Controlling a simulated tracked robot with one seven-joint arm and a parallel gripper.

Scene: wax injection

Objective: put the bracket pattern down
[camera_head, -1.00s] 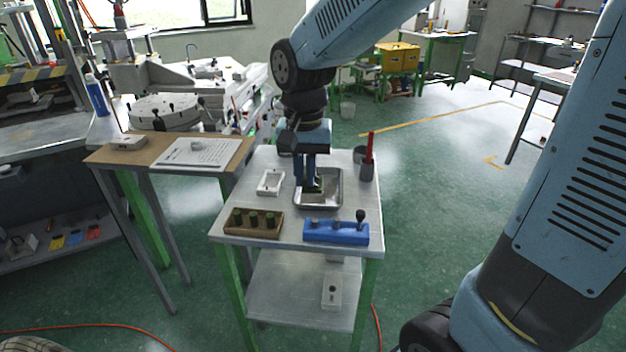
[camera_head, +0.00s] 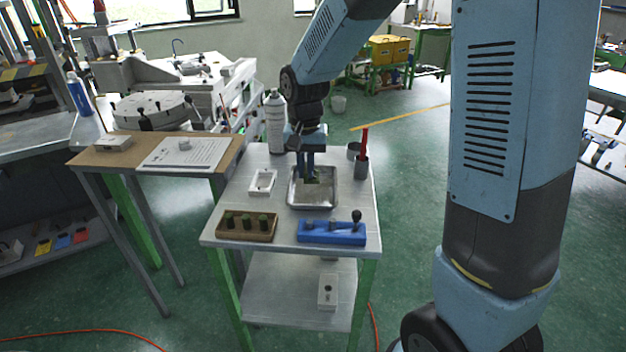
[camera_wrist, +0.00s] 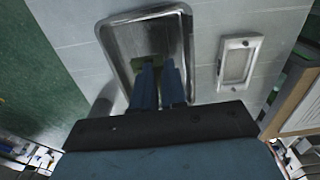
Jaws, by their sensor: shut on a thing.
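My gripper (camera_head: 309,177) reaches down over the metal tray (camera_head: 296,201) on the small table. Its blue fingers are shut on a small dark green piece, the bracket pattern (camera_head: 313,181), which is mostly hidden by the fingers. In the wrist view the gripper (camera_wrist: 160,98) points into the tray (camera_wrist: 124,60), and the green bracket pattern (camera_wrist: 150,61) shows at the fingertips. The pattern is within the tray's outline, towards its far half in the head view. I cannot tell whether it touches the tray floor.
A white mould frame (camera_head: 262,182) lies left of the tray. A wooden block with green pieces (camera_head: 247,227) and a blue holder (camera_head: 331,233) stand in front. A spray can (camera_head: 275,122) stands behind, and a cup with a red-handled tool (camera_head: 361,167) stands right.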

